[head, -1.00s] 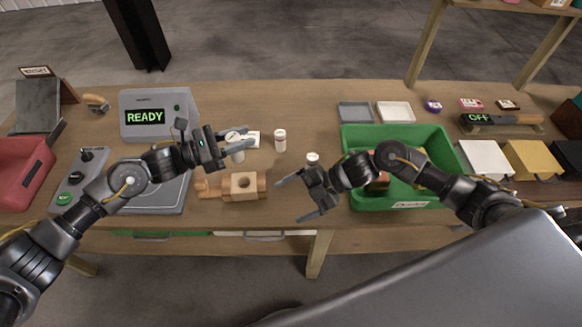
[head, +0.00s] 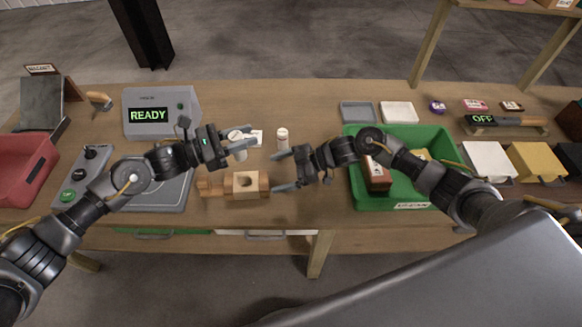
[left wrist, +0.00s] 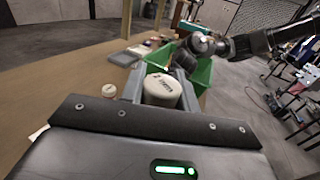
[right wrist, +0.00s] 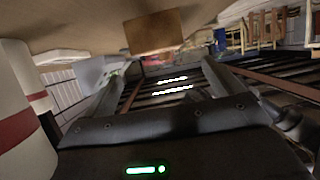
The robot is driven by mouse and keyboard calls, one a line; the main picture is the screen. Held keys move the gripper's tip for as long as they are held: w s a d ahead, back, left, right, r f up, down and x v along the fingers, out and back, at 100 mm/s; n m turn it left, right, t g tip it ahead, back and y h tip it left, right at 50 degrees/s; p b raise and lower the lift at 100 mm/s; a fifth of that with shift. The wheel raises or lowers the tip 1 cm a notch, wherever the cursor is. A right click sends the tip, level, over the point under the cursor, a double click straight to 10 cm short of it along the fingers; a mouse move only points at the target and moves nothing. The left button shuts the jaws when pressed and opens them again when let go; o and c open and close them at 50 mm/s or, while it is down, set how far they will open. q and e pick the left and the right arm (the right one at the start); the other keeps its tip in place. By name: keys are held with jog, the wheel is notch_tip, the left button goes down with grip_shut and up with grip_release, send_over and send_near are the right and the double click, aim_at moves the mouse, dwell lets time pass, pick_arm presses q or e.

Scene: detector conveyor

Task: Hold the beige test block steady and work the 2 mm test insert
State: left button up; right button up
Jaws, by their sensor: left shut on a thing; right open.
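The beige test block (head: 246,185) lies near the front of the table, with a dark round hole facing up. My left gripper (head: 250,136) is shut on a white capped cylinder (head: 238,150), above and behind the block.
A white bottle (head: 282,138) stands behind my right gripper. A white cylinder with a red band (right wrist: 18,115) is close on the left of the right wrist view. A green bin (head: 400,132) is at right, a READY display unit (head: 160,113) at back left.

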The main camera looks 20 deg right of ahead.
send_near(240, 184)
jog(key=x, duration=0.4)
jog(key=shift+s+a, duration=0.15)
jog(key=shift+a, duration=0.05)
jog(key=c, duration=1.2)
